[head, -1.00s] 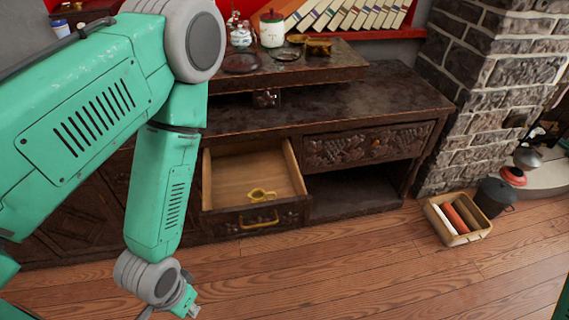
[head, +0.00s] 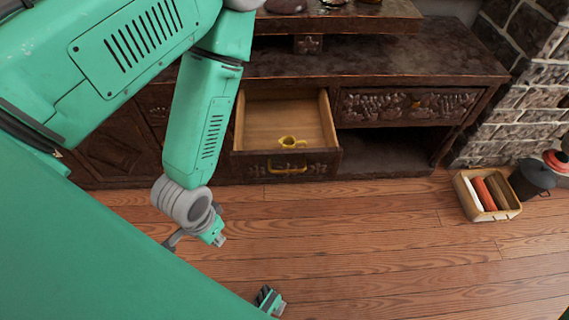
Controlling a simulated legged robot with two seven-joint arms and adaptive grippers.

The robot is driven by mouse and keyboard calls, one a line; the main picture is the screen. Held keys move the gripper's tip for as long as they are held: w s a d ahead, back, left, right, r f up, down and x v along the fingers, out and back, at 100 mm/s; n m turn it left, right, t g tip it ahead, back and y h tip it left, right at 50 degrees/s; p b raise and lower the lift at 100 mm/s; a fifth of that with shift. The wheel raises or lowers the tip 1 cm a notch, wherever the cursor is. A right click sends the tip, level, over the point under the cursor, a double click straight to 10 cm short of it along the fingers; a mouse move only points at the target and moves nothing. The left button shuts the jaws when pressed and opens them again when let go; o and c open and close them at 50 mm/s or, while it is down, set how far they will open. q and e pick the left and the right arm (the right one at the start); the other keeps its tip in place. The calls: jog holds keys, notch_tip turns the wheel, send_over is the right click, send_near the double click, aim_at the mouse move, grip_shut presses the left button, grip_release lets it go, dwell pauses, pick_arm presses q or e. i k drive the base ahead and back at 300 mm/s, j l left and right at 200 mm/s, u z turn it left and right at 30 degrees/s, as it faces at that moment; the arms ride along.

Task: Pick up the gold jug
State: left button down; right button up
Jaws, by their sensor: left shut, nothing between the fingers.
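The gold jug (head: 288,142) is small and shiny, with an open top and a handle. It sits inside the pulled-out wooden drawer (head: 285,108), near its front. My left gripper (head: 219,239) is shut and empty. In the picture it is below and left of the drawer, over the floor and apart from the jug. Part of another gripper, which seems to be my right one (head: 270,301), shows at the bottom edge. Most of it is hidden behind a green part of mine, so its jaws cannot be judged.
The dark carved cabinet (head: 400,74) holds the drawer, with an open compartment to its right. A tan box (head: 470,199) of rolled items and a dark pot (head: 531,178) stand on the floor at right, by the stone wall. The wooden floor (head: 380,260) before the cabinet is mostly clear.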

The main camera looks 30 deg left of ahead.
aim_at(287, 141)
jog(key=i+l+u, duration=0.2)
jog(key=u, duration=0.15)
jog(key=i+l+u, duration=0.2)
jog(key=u, duration=0.2)
jog(key=i+l+u, duration=0.15)
jog(key=l+u, duration=0.2)
jog(key=i+l, duration=0.1)
jog(key=i, duration=0.35)
